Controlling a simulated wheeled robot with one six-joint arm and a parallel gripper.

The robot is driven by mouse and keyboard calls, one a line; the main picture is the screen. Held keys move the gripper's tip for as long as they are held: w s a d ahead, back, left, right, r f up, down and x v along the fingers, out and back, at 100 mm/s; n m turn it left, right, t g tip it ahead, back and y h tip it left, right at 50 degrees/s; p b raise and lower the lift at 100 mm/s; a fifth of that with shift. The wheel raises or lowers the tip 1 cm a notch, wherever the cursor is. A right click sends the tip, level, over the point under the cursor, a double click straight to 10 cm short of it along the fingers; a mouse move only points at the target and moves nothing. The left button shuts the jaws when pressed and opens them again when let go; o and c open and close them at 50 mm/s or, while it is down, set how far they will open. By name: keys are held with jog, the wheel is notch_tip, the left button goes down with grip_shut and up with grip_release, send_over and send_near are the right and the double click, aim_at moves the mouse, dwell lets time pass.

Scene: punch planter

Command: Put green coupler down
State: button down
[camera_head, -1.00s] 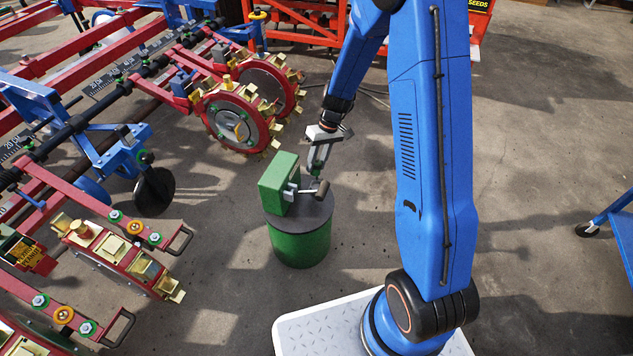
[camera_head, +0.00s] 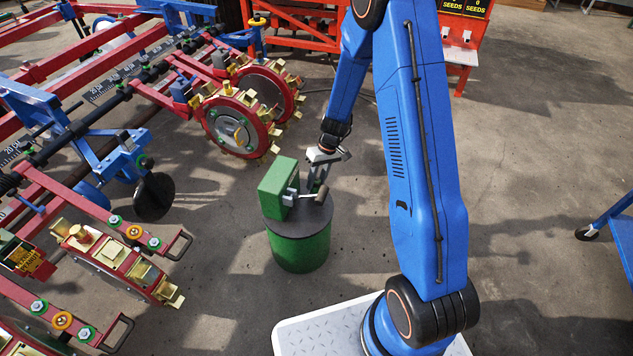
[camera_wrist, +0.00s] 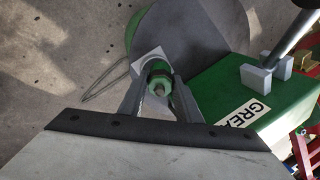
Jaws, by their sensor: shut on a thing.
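My gripper (camera_head: 319,178) hangs over the dark top of a green drum (camera_head: 300,248), close to the right side of a green box (camera_head: 281,187). In the wrist view my gripper (camera_wrist: 158,92) is shut on the green coupler (camera_wrist: 157,70), a small green ring with a dark centre between the fingertips. A pale square patch (camera_wrist: 149,54) lies behind the coupler, by the edge of the drum's top (camera_wrist: 190,40). In the head view the coupler is too small and hidden to make out. I cannot tell whether it touches the drum top.
A grey handle (camera_head: 318,196) sticks out from the green box beside my gripper. The red planter frame with wheels (camera_head: 236,127) fills the left. A red rack (camera_head: 300,25) stands behind. A blue cart (camera_head: 608,218) is at the right edge.

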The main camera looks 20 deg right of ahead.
jog(key=shift+s+f, duration=0.15)
jog(key=shift+f, duration=0.3)
jog(key=c, duration=1.3)
grip_release()
jog(key=shift+c, duration=0.2)
jog(key=shift+o, duration=0.2)
jog(key=v, duration=1.2)
jog(key=shift+r, duration=0.4)
jog(key=s+r+m+t+h, duration=0.1)
jog(key=s+r, duration=0.5)
jog(key=r, duration=0.3)
jog(key=s+r+t, duration=0.1)
jog(key=s+r, duration=0.6)
jog(key=r, duration=0.3)
jog(key=s+d+r+m+t+h, duration=0.1)
jog(key=s+r, duration=0.3)
jog(key=s, duration=0.6)
jog(key=s+d+r+m+t+h, duration=0.1)
jog(key=s+r, duration=0.3)
jog(key=s, duration=0.7)
jog(key=shift+s+d+t, duration=0.3)
jog(key=shift+d+t, duration=0.5)
jog(key=shift+d, duration=0.05)
